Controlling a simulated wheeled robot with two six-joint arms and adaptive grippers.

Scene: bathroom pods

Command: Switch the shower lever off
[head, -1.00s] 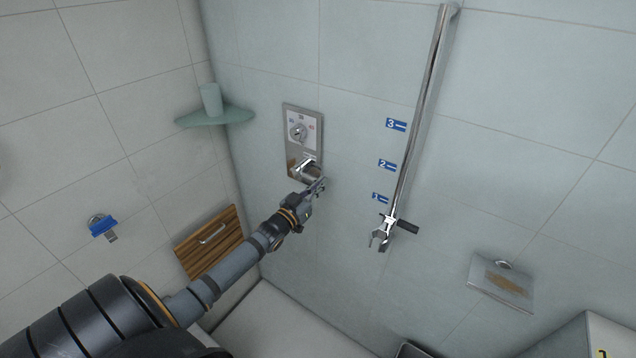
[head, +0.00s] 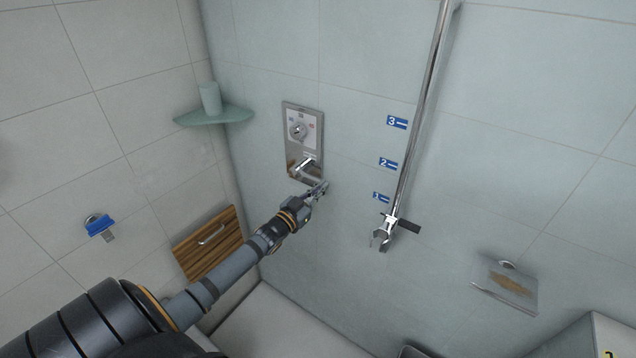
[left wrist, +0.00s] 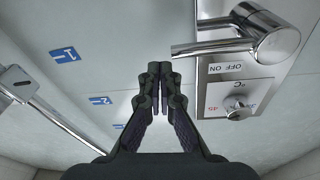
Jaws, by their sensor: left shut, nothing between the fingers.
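The chrome shower lever (head: 304,165) is on the lower part of a metal control panel (head: 287,138) on the wall. In the left wrist view the lever (left wrist: 225,45) reaches left from its round base, over the panel's edge. OFF and ON marks (left wrist: 227,68) show upside down beside it. My left gripper (head: 322,187) is at the panel's lower right corner, fingers shut and empty. In the left wrist view its fingertips (left wrist: 158,72) appear just off the lever's free end; whether they touch it is unclear. My right gripper is not in view.
A round temperature knob (head: 298,131) is on the panel's upper part. A chrome rail (head: 420,125) with a hand-shower holder (head: 386,232) stands to the right. A green corner shelf (head: 215,116) holds a cup. A wooden fold-up seat (head: 208,243) is at the left.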

